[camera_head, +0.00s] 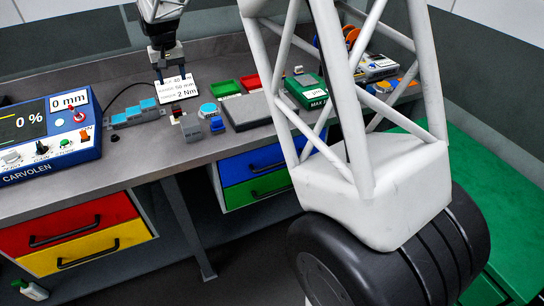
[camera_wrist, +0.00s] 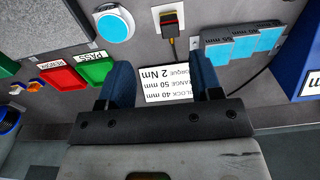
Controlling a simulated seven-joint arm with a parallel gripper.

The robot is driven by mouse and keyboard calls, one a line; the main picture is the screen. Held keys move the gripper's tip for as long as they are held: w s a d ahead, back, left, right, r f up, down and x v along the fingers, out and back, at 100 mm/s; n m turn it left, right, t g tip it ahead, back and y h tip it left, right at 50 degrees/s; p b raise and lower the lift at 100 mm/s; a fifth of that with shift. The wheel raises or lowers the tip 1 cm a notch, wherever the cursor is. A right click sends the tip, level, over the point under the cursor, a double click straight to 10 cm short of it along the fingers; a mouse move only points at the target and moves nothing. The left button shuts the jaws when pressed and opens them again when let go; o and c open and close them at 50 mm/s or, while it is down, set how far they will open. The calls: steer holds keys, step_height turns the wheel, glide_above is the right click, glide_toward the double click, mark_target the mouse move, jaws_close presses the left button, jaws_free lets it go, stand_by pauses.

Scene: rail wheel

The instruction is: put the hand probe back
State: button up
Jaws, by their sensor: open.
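What looks like the hand probe, a small dark piece with red and yellow marks (camera_wrist: 169,21), sits at a pale grey block (camera_wrist: 158,12) in the wrist view. In the head view, the dark-red piece (camera_head: 177,112) is at the grey block (camera_head: 191,127) on the bench. I cannot tell how firmly it is seated. My gripper (camera_head: 171,76) is open, pointing down at the back of the bench, with blue fingers on either side of a white printed card in view. Nothing shows between the fingers. It is apart from the probe.
The white card (camera_head: 175,89) reads torque 2 Nm. Stepped cyan-topped blocks (camera_head: 135,116) stand left, a cyan button (camera_head: 208,110) right. Green (camera_head: 225,88) and red (camera_head: 250,82) trays lie farther right. A blue control box (camera_head: 50,135) is at far left. A white wheeled frame (camera_head: 370,180) blocks the right foreground.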

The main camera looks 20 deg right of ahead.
steer(key=s+d+r, duration=0.2)
steer(key=s+r, duration=0.1)
steer(key=s, duration=0.4)
steer(key=s+d+r, duration=0.3)
steer(key=s+r, duration=0.1)
steer(key=s, duration=0.3)
steer(key=s+d+f, duration=0.1)
steer(key=s+d, duration=0.1)
steer(key=s, duration=1)
steer(key=s+d+f+t, duration=0.1)
steer(key=s+d, duration=0.1)
steer(key=s, duration=1)
steer(key=s+d+f+t, duration=0.1)
steer(key=s+d+f, duration=0.1)
steer(key=s, duration=1)
steer(key=shift+s+d, duration=0.25)
steer(key=shift+d, duration=0.1)
